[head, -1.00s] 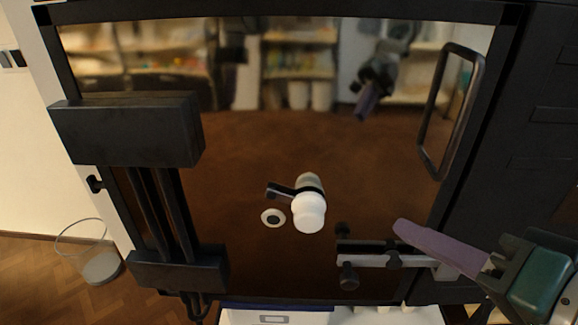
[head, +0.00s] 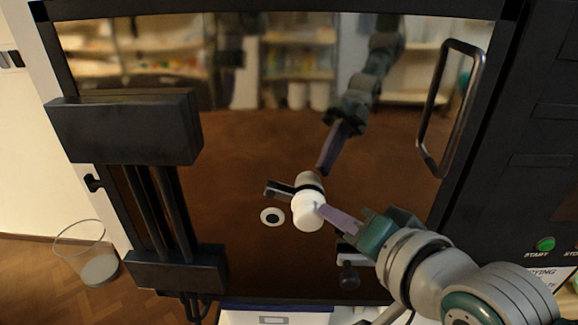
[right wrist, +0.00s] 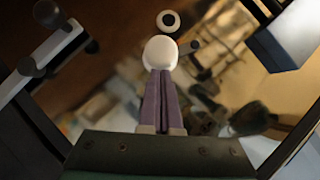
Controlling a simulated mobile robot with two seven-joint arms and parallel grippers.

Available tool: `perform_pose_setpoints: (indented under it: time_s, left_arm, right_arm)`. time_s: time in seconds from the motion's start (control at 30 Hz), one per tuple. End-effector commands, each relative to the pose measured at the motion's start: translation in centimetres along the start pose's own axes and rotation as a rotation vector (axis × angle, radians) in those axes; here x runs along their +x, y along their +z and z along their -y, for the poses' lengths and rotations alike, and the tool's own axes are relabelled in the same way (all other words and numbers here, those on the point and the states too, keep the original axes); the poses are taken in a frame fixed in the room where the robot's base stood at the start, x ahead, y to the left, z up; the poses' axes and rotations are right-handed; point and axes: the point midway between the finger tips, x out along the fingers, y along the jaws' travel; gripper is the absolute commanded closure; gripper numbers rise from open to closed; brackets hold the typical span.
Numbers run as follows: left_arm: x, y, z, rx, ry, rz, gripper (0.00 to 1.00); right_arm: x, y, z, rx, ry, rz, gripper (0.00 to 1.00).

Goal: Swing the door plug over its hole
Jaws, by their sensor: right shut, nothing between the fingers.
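The white door plug (head: 308,211) hangs on a dark pivot arm on the glossy door, to the right of its hole. The hole (head: 272,217) is a white ring with a dark centre, uncovered. My right gripper (head: 324,208) is shut and empty, its purple fingertips at the right side of the plug, touching or almost touching it. In the right wrist view the shut fingers (right wrist: 160,78) point at the plug (right wrist: 160,53), and the hole (right wrist: 168,21) shows beyond it. My left gripper is not in view.
The reflective door (head: 230,150) mirrors the room and my arm. A dark loop handle (head: 433,110) stands at its right, a black hinge block (head: 125,127) at its left. A latch (head: 348,268) sits below the plug, partly behind my arm. A glass-like container (head: 98,265) stands lower left.

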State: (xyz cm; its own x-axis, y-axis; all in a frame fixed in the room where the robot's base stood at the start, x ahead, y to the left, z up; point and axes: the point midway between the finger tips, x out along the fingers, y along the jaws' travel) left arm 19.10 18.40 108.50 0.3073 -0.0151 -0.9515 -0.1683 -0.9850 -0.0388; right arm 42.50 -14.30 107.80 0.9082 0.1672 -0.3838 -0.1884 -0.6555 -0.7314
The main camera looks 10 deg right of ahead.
Motion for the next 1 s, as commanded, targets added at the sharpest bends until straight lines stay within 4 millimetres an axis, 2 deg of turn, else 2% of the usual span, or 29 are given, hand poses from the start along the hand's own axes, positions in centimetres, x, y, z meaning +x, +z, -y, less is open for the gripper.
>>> perform_pose_setpoints:
  time_s: [0.3,1.0]
  left_arm:
    - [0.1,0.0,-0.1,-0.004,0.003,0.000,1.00]
    - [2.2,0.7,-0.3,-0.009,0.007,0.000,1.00]
  right_arm:
    - [0.0,0.0,-0.1,0.002,-0.002,0.000,1.00]
    - [0.5,0.7,-1.1,0.101,-0.068,-0.001,1.00]
